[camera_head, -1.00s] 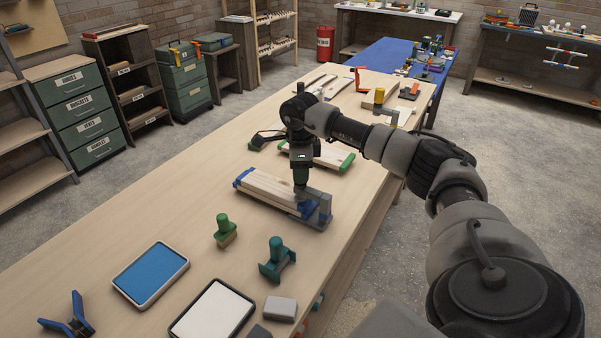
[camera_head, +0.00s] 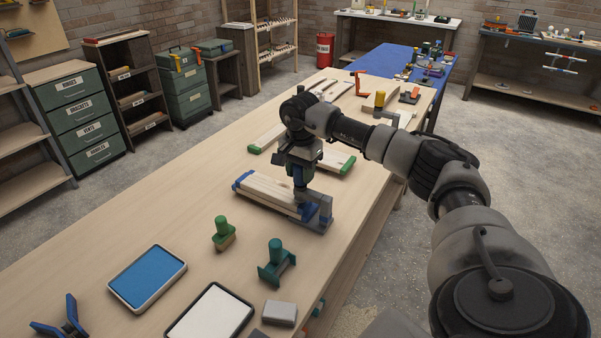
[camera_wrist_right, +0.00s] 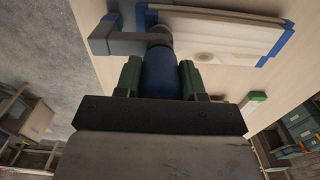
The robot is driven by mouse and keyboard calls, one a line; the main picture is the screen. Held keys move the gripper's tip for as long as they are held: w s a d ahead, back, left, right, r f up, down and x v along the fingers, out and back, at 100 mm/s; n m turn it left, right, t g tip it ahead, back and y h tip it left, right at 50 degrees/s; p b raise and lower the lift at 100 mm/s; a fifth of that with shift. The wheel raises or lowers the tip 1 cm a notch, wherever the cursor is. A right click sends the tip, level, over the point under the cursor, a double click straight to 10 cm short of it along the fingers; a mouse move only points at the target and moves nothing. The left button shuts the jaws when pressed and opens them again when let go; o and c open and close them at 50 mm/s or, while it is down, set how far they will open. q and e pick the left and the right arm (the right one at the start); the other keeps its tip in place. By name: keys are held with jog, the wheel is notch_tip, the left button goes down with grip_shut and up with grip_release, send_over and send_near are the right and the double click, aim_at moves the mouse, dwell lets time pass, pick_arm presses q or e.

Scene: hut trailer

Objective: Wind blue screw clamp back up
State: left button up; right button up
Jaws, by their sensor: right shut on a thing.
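The blue screw clamp has a blue knob (camera_wrist_right: 160,73) and a grey metal frame (camera_head: 322,213) at the right end of a wooden board stack (camera_head: 268,193) on the bench. My right gripper (camera_wrist_right: 160,77) points down over the clamp, its two green-padded fingers shut on the blue knob from both sides. In the head view the wrist hides most of the knob. The grey clamp arm (camera_wrist_right: 118,44) shows beside the knob in the wrist view. Blue pieces cap the ends of the boards.
Near the clamp stand a green-handled stamp (camera_head: 222,233) and a teal-handled tool (camera_head: 276,263). A blue tray (camera_head: 148,278), a white tray (camera_head: 211,314) and a grey block (camera_head: 280,313) lie at the front. Boards with green ends (camera_head: 335,160) lie behind my gripper. The bench's left side is clear.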

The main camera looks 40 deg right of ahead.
jog(key=n, duration=0.5)
jog(key=shift+r, duration=0.1)
jog(key=shift+n, duration=0.3)
dwell(0.4)
jog(key=o, duration=0.9)
notch_tip(320, 180, up, 11)
jog(key=shift+f+b, duration=0.1)
jog(key=shift+b, duration=0.9)
jog(key=shift+f, duration=0.1)
